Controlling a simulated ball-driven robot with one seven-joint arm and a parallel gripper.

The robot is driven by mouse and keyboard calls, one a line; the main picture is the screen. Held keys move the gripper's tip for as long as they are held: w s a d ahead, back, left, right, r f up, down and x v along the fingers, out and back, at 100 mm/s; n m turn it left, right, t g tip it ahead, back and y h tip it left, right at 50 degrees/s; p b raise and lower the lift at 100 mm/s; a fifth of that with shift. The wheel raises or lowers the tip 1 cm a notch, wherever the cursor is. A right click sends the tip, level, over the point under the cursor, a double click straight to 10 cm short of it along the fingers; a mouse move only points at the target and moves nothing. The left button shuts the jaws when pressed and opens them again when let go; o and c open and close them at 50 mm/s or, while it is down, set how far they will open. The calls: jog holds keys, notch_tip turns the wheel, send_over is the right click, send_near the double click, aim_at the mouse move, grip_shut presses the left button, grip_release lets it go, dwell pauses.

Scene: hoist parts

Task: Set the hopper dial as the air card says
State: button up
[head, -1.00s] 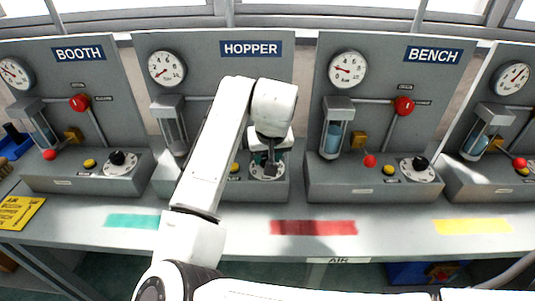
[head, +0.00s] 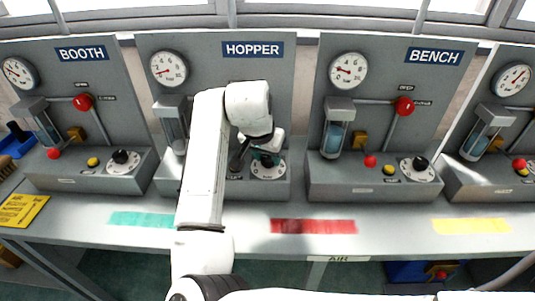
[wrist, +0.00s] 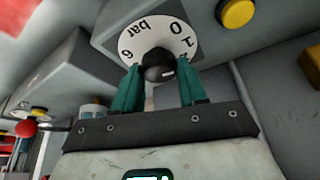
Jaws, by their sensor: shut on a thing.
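The hopper dial (head: 268,172) is a white numbered disc on the ledge of the HOPPER panel, partly hidden by my gripper in the head view. Its black knob (wrist: 158,66) shows in the wrist view between the two teal fingers. My gripper (wrist: 160,84) is shut on this knob. The wrist view shows "bar", 0, 1 and 6 on the disc. The hopper gauge (head: 169,69) has its red needle on the lower left. A yellow card (head: 21,210) lies at the table's left end; its print is too small to read.
The BOOTH panel (head: 82,85) stands left and the BENCH panel (head: 435,85) right, each with its own dial and red-knobbed lever. A yellow button (wrist: 237,12) sits close to the hopper dial. Teal, red and yellow strips mark the otherwise clear table front.

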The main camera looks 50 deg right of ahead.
dwell(0.4)
jog(key=o, duration=1.1)
jog(key=shift+c, duration=0.2)
jog(key=v, duration=1)
jog(key=shift+a+r, duration=0.2)
jog(key=shift+r, duration=0.15)
